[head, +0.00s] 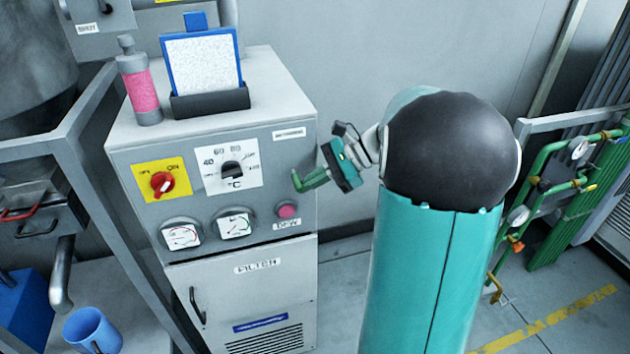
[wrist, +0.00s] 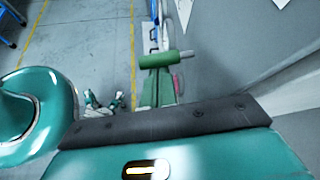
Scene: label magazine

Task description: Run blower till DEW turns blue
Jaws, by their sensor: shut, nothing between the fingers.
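The grey blower cabinet stands at centre left in the head view. On its panel, a red rotary knob (head: 162,184) sits on a yellow OFF/ON plate; I cannot tell its setting for sure. The round DEW indicator (head: 288,211) is pink, at the panel's lower right. A temperature dial (head: 232,171) marked °C has a black knob. My gripper (head: 297,182) is shut and empty, in front of the panel's right edge, above the DEW indicator. Its green fingers also show in the wrist view (wrist: 158,59), with a pink patch partly hidden behind them.
Two gauges (head: 235,225) sit low on the panel. A pink-filled cylinder (head: 143,92) and a blue-framed filter (head: 202,62) stand on the cabinet top. A grey frame post flanks the cabinet's left. A blue cup (head: 92,331) is at lower left. Green pipework (head: 560,190) is at right.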

